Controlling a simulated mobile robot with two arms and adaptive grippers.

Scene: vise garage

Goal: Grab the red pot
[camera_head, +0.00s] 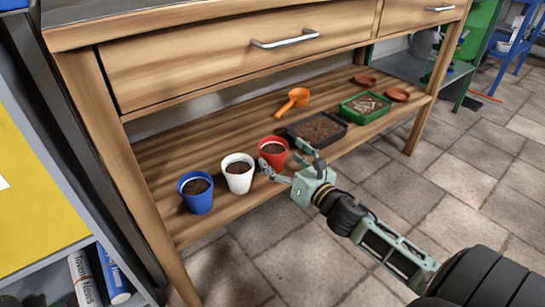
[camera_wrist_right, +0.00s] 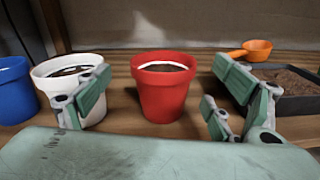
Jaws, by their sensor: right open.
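The red pot (camera_head: 273,152) holds dark soil and stands upright on the lower wooden shelf of the bench. In the right wrist view the red pot (camera_wrist_right: 163,86) is in the middle, ahead of and between the spread fingers. My right gripper (camera_head: 287,167) is open at the shelf's front edge, just in front of the pot. In the right wrist view its fingers (camera_wrist_right: 167,100) are apart, with nothing held between them. In the head view the gripper overlaps the pot's lower right side. My left gripper is not in view.
A white pot (camera_head: 238,175) and a blue pot (camera_head: 198,194) stand left of the red one. A black soil tray (camera_head: 318,130) is close on its right. An orange scoop (camera_head: 293,101), a green tray (camera_head: 364,108) and terracotta saucers (camera_head: 397,95) lie farther along the shelf (camera_head: 230,141).

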